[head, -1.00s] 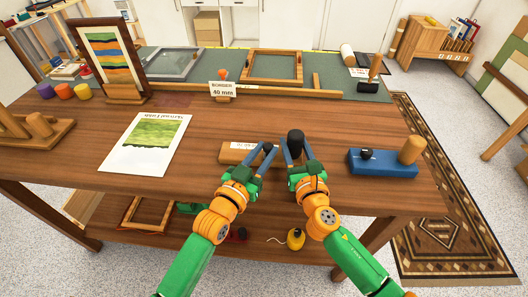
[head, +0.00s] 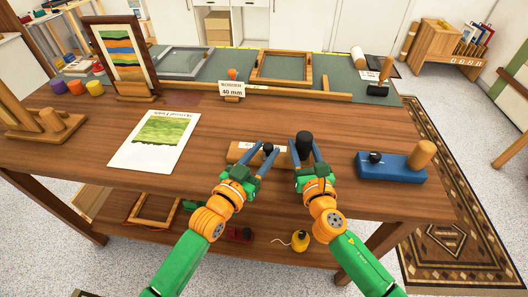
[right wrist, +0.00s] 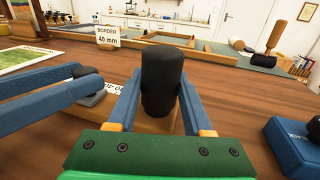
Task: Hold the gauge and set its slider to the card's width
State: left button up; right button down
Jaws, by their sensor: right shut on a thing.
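The wooden gauge (head: 238,152) lies on the workbench, with a small dark slider knob (head: 268,149) and a taller black handle (head: 304,139). My right gripper (head: 306,153) is shut on the black handle, which stands upright between its fingers in the right wrist view (right wrist: 160,80). My left gripper (head: 262,153) has its fingers either side of the slider knob, apparently with a gap; its fingers also show in the right wrist view (right wrist: 85,85). The gauge's scale is mostly hidden. The white card (head: 232,89) reads "BORDER 40 mm" and stands behind the gauge.
A print (head: 155,140) lies left of the gauge. A blue block (head: 390,170) with a wooden peg and black knob stands to the right. A wooden strip (head: 295,93), a frame (head: 258,68) and a green mat (head: 335,70) are behind. Bare bench surrounds the gauge.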

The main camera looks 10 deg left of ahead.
pick_arm(q)
jog(key=v, duration=1.2)
pick_arm(e)
jog(key=shift+c, duration=1.2)
grip_release()
jog(key=shift+s, duration=0.1)
jog(key=v, duration=1.2)
pick_arm(q)
jog(key=shift+f, duration=0.1)
